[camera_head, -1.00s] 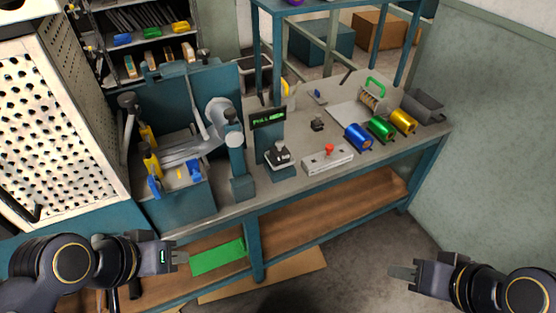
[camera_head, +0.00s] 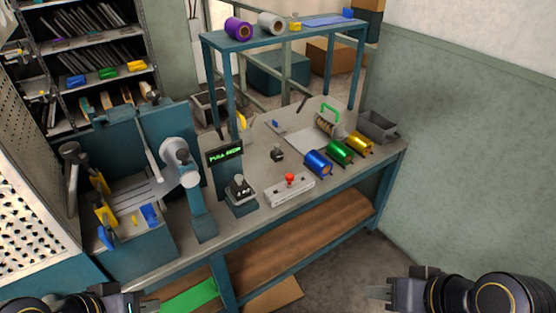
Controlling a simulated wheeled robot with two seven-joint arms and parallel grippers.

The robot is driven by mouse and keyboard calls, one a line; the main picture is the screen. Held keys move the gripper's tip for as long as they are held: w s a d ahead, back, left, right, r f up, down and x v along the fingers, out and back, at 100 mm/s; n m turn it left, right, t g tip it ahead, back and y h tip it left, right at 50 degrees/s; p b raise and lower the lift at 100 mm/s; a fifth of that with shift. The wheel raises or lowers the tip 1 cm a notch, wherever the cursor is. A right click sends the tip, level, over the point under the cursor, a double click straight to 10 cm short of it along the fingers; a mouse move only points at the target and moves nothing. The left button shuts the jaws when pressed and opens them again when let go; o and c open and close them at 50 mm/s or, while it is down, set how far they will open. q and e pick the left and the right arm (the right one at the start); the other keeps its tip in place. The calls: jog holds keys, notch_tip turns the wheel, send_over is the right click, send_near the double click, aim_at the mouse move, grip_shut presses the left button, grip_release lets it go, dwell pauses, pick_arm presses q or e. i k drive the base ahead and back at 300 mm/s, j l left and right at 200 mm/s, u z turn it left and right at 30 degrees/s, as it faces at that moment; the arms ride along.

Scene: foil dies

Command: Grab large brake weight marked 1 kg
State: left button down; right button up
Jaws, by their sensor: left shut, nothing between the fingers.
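A dark weight with pale markings (camera_head: 239,188) stands on a teal stand on the bench, in front of a post with a lit green display (camera_head: 225,154). A smaller dark weight (camera_head: 277,154) stands on the bench to its right and further back. I cannot read a 1 kg mark on either. My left gripper (camera_head: 152,305) is shut and empty at the bottom edge, below the bench front and well apart from both weights. My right gripper (camera_head: 377,298) is at the lower right, away from the bench, with nothing visible in it; its finger gap is unclear.
A white box with a red knob (camera_head: 290,188) sits right of the larger weight. Blue (camera_head: 318,163), green (camera_head: 340,152) and gold (camera_head: 359,143) foil rolls lie further right. A lever press (camera_head: 180,165) stands at left. A raised shelf (camera_head: 285,36) spans the back.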

aim_at(240, 189)
jog(key=i+u, duration=0.25)
jog(key=u, duration=0.25)
jog(key=i+l+u, duration=0.2)
jog(key=u, duration=0.25)
jog(key=i+l+u, duration=0.25)
jog(key=u, duration=0.25)
